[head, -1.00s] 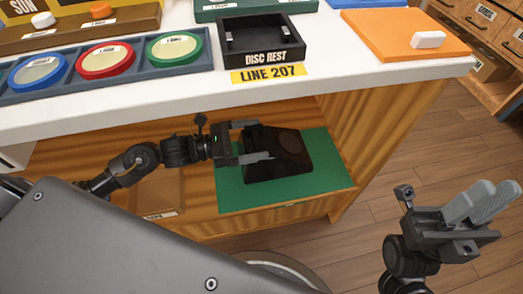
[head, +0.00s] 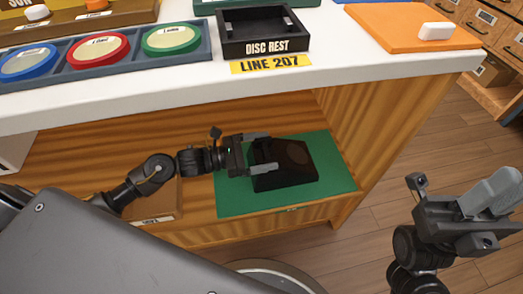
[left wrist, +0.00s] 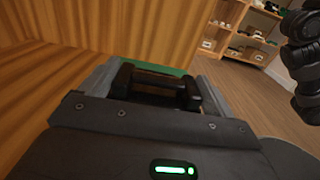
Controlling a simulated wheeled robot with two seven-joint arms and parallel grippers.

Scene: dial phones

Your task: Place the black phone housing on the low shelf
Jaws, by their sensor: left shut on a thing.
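The black phone housing (head: 292,166) is a dark wedge-shaped block over the green mat (head: 232,202) on the low shelf under the counter. My left gripper (head: 268,152) reaches in from the left and is shut on the housing's left end, one finger on each side. In the left wrist view, part of the black housing (left wrist: 189,96) shows between the fingers. Whether its underside touches the mat is hidden. My right gripper (head: 490,207) is raised at the right, over the floor, away from the housing. Its fingers overlap in view, so their gap is unclear.
The white counter edge (head: 130,106) overhangs the shelf. A wooden side panel (head: 365,125) closes the shelf's right side. On the counter are a black DISC REST tray (head: 262,44), colored discs in a blue tray and an orange board (head: 400,28). Bare mat shows around the housing.

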